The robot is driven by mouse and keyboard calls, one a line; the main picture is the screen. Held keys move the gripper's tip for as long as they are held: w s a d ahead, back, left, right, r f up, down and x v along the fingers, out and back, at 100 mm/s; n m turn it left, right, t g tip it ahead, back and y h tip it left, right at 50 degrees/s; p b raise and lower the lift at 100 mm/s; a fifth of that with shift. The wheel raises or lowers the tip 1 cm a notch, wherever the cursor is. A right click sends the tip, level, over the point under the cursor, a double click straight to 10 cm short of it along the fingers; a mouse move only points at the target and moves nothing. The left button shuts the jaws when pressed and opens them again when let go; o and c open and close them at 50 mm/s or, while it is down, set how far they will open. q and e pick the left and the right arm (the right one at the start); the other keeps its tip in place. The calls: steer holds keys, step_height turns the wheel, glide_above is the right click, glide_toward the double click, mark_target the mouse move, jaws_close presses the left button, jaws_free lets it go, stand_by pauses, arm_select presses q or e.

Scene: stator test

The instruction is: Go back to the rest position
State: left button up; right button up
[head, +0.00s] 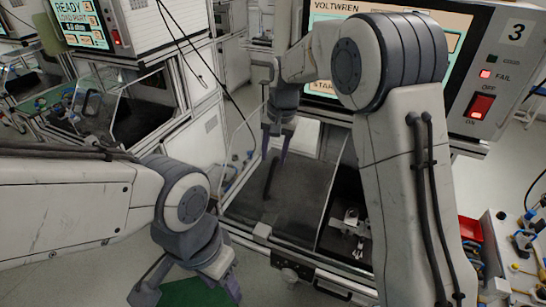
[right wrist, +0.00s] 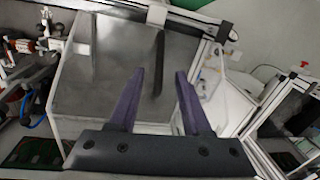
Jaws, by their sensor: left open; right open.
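My right gripper (head: 275,150) hangs in the middle of the head view, above a grey see-through lid (head: 300,185) on the test station. In the right wrist view its two purple fingers (right wrist: 160,95) are spread with nothing between them, and the lid (right wrist: 110,75) lies beyond them. My left gripper (head: 190,290) is low at the left of the head view, with its fingers apart. A green surface (head: 195,292) shows behind those fingers.
Station 3's control panel (head: 505,70) has a red light beside FAIL and a lit red switch. Its screen (head: 325,28) is partly hidden by my right arm. A metal fixture (head: 350,220) sits in the dark bay. Another station (head: 120,100) stands at the left. Equipment (head: 515,250) crowds the lower right.

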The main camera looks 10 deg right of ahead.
steer(key=s+a+n+b, duration=0.2)
steer(key=s+a+n, duration=0.1)
steer(key=s, duration=0.6)
steer(key=s+a+n+b, duration=0.1)
steer(key=s+a+n, duration=0.2)
steer(key=s, duration=0.5)
steer(key=s+d+f+n+b, duration=0.1)
steer(key=s+f+n, duration=0.1)
steer(key=s, duration=0.6)
steer(key=s+d+f+n+b, duration=0.1)
steer(key=s+n, duration=0.3)
steer(key=s, duration=0.4)
steer(key=shift+f+g, duration=0.3)
steer(key=shift+f, duration=0.25)
